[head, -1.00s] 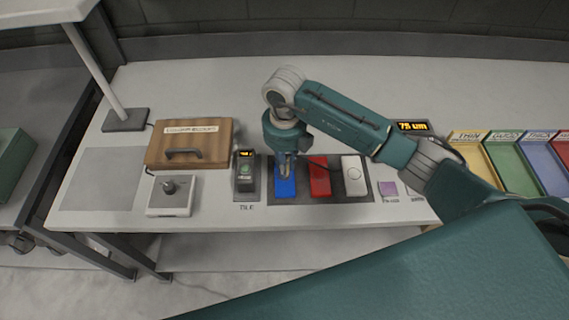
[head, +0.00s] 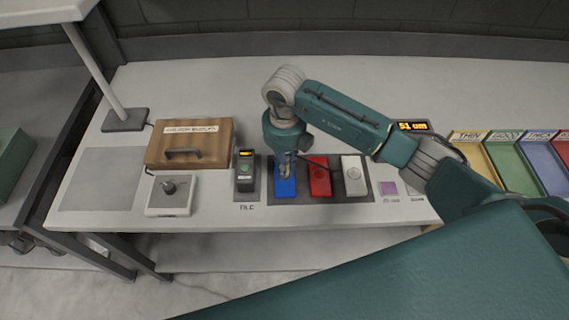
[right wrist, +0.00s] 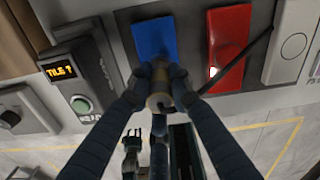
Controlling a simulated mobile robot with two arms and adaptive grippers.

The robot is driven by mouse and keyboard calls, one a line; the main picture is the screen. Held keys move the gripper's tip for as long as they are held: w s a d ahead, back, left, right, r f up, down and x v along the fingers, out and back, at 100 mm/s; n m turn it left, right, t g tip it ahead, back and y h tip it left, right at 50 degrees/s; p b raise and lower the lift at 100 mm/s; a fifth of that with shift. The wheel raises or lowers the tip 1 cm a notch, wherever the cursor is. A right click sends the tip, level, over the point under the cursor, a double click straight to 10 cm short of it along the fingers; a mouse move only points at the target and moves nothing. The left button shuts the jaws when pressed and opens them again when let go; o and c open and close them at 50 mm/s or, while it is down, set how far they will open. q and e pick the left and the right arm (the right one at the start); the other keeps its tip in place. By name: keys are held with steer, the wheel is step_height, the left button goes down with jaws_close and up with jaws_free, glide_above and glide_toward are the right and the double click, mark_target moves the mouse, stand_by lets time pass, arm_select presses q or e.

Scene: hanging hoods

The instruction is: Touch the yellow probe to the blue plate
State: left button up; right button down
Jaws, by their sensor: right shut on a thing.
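The blue plate (head: 284,188) lies flat in a dark tray left of the red plate. It also shows in the right wrist view (right wrist: 154,38), just beyond my fingertips. My right gripper (head: 285,172) points down over the back part of the blue plate. In the right wrist view its fingers (right wrist: 160,88) are shut on a small tan-yellow cylinder, the probe (right wrist: 159,103). A thin dark cable runs from it to the right. The probe's tip is hidden, so I cannot tell whether it touches the plate. My left gripper is not in view.
The red plate (head: 320,180) and white plate (head: 354,178) lie to the right. A device with a green button (head: 246,171) stands close left. A display (head: 413,127) reads 51 um. A wooden box (head: 190,144), a knob box (head: 171,195) and coloured bins (head: 508,163) are farther off.

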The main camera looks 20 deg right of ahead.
steer(key=shift+s, duration=0.1)
steer(key=shift+r+p, duration=0.75)
steer(key=shift+r, duration=0.15)
steer(key=shift+r+p, duration=1.5)
steer(key=shift+r, duration=1.05)
